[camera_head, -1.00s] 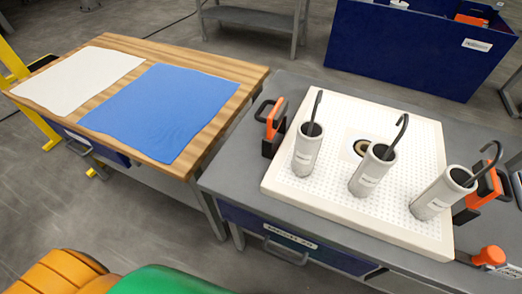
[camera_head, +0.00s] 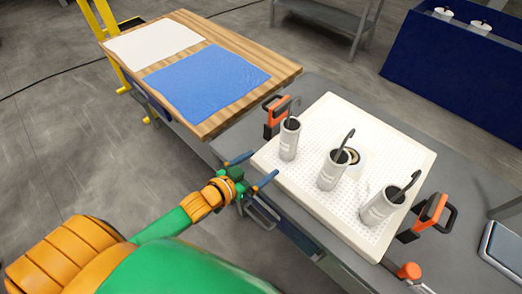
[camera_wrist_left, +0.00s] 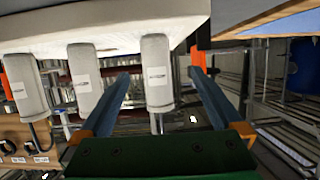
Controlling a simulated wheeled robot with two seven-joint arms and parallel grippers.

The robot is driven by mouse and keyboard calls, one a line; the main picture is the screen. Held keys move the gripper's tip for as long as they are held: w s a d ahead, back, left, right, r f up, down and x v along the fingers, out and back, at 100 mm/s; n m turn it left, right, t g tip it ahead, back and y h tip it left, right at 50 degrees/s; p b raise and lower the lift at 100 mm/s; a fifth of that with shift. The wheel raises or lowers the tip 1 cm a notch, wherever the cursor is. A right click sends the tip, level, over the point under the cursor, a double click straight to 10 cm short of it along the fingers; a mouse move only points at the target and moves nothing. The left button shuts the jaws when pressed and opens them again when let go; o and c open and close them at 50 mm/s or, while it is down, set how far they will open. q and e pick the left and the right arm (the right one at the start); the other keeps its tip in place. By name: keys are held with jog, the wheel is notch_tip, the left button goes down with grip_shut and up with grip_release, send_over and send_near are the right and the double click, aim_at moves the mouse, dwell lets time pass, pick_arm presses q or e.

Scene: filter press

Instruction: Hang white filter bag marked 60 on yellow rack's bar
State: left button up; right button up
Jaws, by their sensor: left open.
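Three whitish filter bags with dark hooks stand on a white perforated plate (camera_head: 345,205): a left one (camera_head: 289,140), a middle one (camera_head: 332,171) and a right one (camera_head: 381,206). Their labels are too small to read, so I cannot tell which is marked 60. My left gripper (camera_head: 253,171) is open and empty at the bench's front edge, short of the left bag. In the left wrist view, turned upside down, one bag (camera_wrist_left: 157,75) shows beyond and between the open fingers. The yellow rack (camera_head: 103,30) shows partly at top left; its bar is not clear. My right gripper is out of view.
A wooden-topped table (camera_head: 285,72) holds a white cloth (camera_head: 155,42) and a blue cloth (camera_head: 205,82). Orange-and-black clamps (camera_head: 276,115) (camera_head: 428,215) flank the plate. A dark blue bin (camera_head: 450,62) stands at the back right. Open floor lies at left.

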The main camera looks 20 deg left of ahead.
aim_at(284, 133)
pick_arm(q)
jog(key=shift+t+h, duration=0.4)
jog(key=b+x, duration=0.2)
jog(key=x, duration=0.1)
jog(key=r+b+x, duration=0.1)
jog(key=b+x, duration=0.2)
jog(key=x, duration=0.1)
jog(key=r+b+x, duration=0.1)
jog(key=b+x, duration=0.1)
jog(key=x, duration=0.2)
jog(key=shift+w+d+r+b, duration=0.2)
jog(key=shift+d+r+b, duration=0.05)
jog(key=shift+d+b, duration=0.1)
jog(key=shift+w+d, duration=0.2)
jog(key=shift+w, duration=0.4)
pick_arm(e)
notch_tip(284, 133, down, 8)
